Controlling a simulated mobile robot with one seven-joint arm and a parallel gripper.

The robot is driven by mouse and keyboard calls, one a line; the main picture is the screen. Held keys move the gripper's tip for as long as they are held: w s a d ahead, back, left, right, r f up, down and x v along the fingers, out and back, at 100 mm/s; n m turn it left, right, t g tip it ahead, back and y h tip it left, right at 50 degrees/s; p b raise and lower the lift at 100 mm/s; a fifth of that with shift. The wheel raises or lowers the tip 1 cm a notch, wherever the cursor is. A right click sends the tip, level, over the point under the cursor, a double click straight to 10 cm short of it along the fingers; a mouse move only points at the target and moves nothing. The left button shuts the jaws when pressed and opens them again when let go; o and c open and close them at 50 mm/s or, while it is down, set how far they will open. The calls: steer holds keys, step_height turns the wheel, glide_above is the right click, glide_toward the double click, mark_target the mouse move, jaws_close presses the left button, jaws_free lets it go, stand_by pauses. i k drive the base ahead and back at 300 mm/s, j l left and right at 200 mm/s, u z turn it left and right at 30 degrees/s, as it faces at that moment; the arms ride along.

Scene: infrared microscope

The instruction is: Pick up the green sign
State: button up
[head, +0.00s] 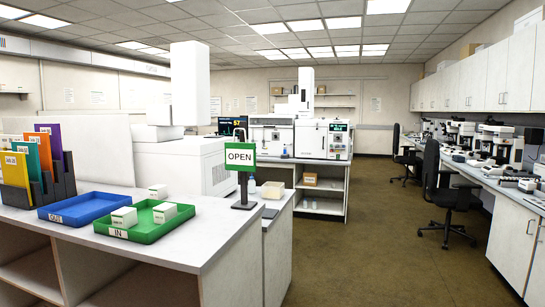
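The green sign (240,145) is a green panel with a white band reading "OPEN". It stands upright on a dark post and base at the right end of the near white counter, right of the green tray. Nothing covers its front. My gripper does not show in the head view.
The near counter (215,237) holds a green "IN" tray (125,234) with small white boxes, a blue "OUT" tray (60,219) and several coloured folders (53,140) in a dark rack. Brown floor (370,210) is open to the right. Black chairs (445,190) stand along the right bench.

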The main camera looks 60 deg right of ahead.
mark_target(240, 156)
steer(key=z, duration=1.7)
steer(key=i+l+u, duration=0.1)
steer(key=i+l, duration=0.2)
steer(key=i+l+u, duration=0.25)
steer(key=i+l, duration=0.25)
steer(key=l, duration=0.15)
steer(key=i+l+u, duration=0.1)
steer(key=i+l, duration=0.15)
steer(key=i+l+u, duration=0.15)
steer(key=l, duration=0.3)
steer(key=i+l+u, duration=0.1)
steer(key=i+l, duration=0.15)
steer(key=l, duration=0.15)
steer(key=i+l+u, duration=0.1)
steer(key=l, duration=0.35)
steer(key=i, duration=0.1)
